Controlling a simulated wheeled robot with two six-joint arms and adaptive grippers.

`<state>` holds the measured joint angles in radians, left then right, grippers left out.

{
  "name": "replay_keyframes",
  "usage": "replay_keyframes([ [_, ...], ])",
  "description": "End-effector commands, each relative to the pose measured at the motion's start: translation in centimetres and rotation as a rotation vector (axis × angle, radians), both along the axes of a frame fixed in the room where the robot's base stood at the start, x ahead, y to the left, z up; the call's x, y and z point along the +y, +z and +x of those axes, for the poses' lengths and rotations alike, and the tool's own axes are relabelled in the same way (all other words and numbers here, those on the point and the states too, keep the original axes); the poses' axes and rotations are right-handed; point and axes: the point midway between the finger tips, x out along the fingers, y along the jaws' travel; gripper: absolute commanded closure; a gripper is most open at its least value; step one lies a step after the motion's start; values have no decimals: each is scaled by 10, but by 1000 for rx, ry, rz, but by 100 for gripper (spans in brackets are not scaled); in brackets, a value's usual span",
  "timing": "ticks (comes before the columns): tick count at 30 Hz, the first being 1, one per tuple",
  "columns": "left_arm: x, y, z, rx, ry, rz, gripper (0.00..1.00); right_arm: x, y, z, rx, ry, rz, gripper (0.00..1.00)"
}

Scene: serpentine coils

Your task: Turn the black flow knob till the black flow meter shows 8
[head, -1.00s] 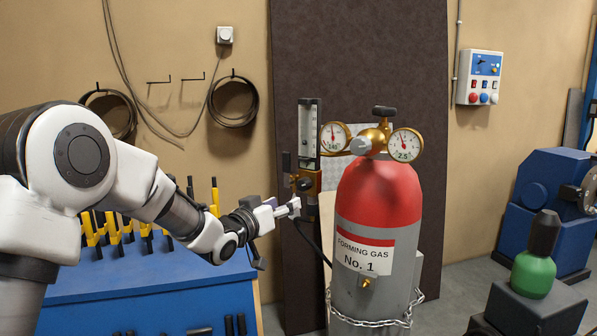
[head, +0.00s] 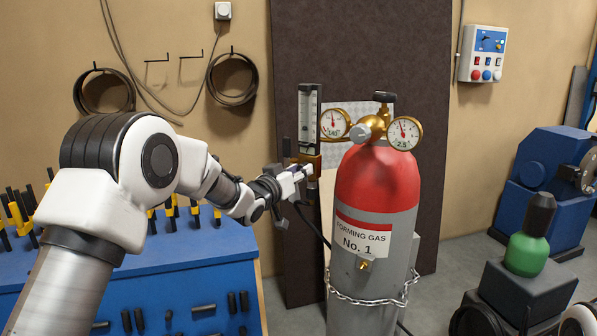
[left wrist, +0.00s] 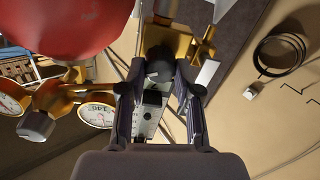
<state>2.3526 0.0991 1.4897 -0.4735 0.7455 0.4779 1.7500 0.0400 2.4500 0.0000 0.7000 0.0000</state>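The black flow meter (head: 309,117) is an upright, dark-framed tube with a pale scale, left of the gas cylinder. Its reading is too small to make out. It also shows between my fingers in the left wrist view (left wrist: 150,118). The black flow knob (left wrist: 159,71) shows in the left wrist view, in front of the brass block. My left gripper (head: 303,173) is at the foot of the meter and hides the knob in the head view. In the left wrist view its two fingers (left wrist: 162,78) stand apart on either side of the knob, with no clear contact. My right gripper is not in view.
A red-topped grey cylinder (head: 375,190) stands close right of my left gripper, chained, with a brass regulator and two gauges (head: 404,133). A dark hose hangs below the gripper. A blue tool bench (head: 200,262) is below my left arm. A dark panel (head: 425,60) stands behind.

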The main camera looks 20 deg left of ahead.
Motion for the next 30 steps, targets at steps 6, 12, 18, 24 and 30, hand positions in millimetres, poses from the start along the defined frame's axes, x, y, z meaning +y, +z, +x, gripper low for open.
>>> replay_keyframes([
  [6,0,-2,0,-4,0,11,100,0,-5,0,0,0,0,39],
  [12,0,-4,0,-41,-1,133,100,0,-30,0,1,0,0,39],
  [18,0,0,0,-44,-1,155,100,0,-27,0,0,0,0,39],
  [24,0,0,0,-44,0,154,42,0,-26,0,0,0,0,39],
  [30,0,0,0,-43,0,153,42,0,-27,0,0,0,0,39],
])
